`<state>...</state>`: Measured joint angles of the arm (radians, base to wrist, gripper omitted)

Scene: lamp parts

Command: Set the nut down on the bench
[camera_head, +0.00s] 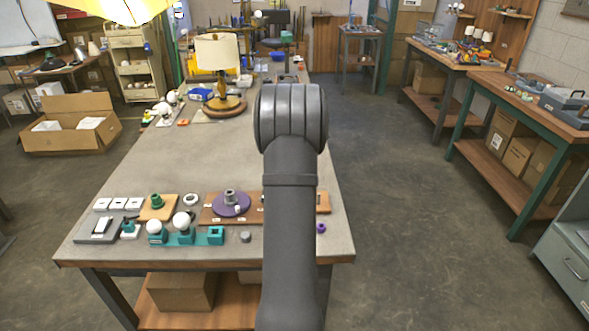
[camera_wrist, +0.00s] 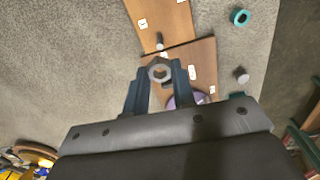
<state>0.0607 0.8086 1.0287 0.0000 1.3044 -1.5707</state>
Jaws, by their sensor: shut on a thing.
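In the wrist view, my gripper (camera_wrist: 160,80) is shut on a grey hexagonal nut (camera_wrist: 160,72), held between the fingertips with its hole facing the camera. In that view the nut overlaps a wooden board below it; the gap to the surface is hard to tell. The bench (camera_head: 165,170) has a grey top with a wooden edge, and bare grey surface also shows in the wrist view (camera_wrist: 75,60). In the head view my arm hides the gripper and the nut.
A purple disc (camera_head: 232,210) sits on a wooden board (camera_head: 210,215). A grey cylinder (camera_head: 245,236), a teal holder with white bulbs (camera_head: 215,235) and white tiles (camera_head: 118,204) stand nearby. A lamp (camera_head: 218,55) stands farther back. The bench middle is clear.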

